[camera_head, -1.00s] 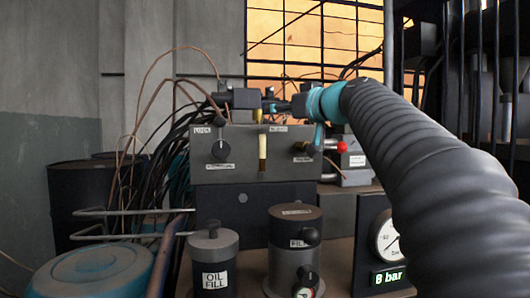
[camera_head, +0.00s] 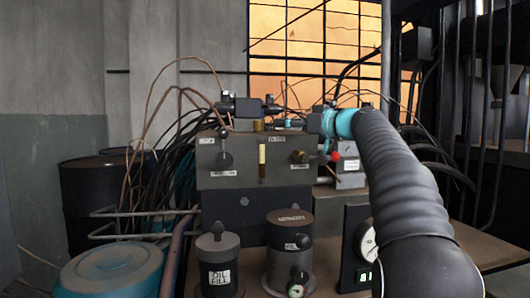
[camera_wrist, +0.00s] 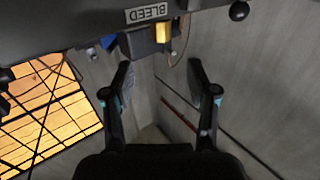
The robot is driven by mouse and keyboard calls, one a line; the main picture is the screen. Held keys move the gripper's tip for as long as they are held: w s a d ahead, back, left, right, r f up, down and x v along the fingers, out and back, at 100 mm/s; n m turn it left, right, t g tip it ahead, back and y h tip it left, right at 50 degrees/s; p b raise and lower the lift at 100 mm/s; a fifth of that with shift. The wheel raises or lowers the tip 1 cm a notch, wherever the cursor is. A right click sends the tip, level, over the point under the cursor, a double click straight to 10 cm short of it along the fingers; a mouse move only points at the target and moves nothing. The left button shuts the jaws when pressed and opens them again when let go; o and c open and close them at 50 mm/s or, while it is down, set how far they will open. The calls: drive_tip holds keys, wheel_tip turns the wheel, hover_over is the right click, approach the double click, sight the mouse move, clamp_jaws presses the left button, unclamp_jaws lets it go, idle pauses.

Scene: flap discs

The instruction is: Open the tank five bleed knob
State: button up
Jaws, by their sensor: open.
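A grey panel box (camera_head: 285,176) stands in the middle of the head view. In the wrist view an upside-down BLEED label (camera_wrist: 147,14) sits on a dark edge, near a yellow piece (camera_wrist: 164,32) and a black ball knob (camera_wrist: 239,11). I cannot tell which is tank five's bleed knob. My gripper (camera_wrist: 160,73) is open and empty, with the label beyond its fingertips.
A cylinder marked OIL FILL (camera_head: 219,272) and a second dark cylinder (camera_head: 290,262) stand before the box. A blue drum (camera_head: 108,272) is at lower left. A red knob (camera_head: 335,156) is right of the box. A round gauge (camera_head: 369,244) is partly behind my arm.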

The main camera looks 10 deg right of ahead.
sight(261, 122)
drive_tip(key=x, duration=1.1)
drive_tip(key=shift+w+a+r, duration=0.1)
drive_tip(key=shift+w+a, duration=0.1)
drive_tip(key=shift+w, duration=0.1)
drive_tip(key=shift+a, duration=0.1)
drive_tip(key=shift+m+t+h+b, duration=0.3)
drive_tip(key=shift+h+b, duration=0.2)
drive_tip(key=shift+b, duration=0.15)
drive_tip(key=shift+a+m+t+h+b, duration=0.1)
drive_tip(key=shift+m+t+h+b, duration=0.75)
drive_tip(key=shift+h, duration=0.35)
drive_tip(key=shift+r+m+t+h+p, duration=0.1)
drive_tip(key=shift+m+t+h+p, duration=0.45)
drive_tip(key=shift+m+h, duration=1.4)
drive_tip(key=shift+h, duration=0.65)
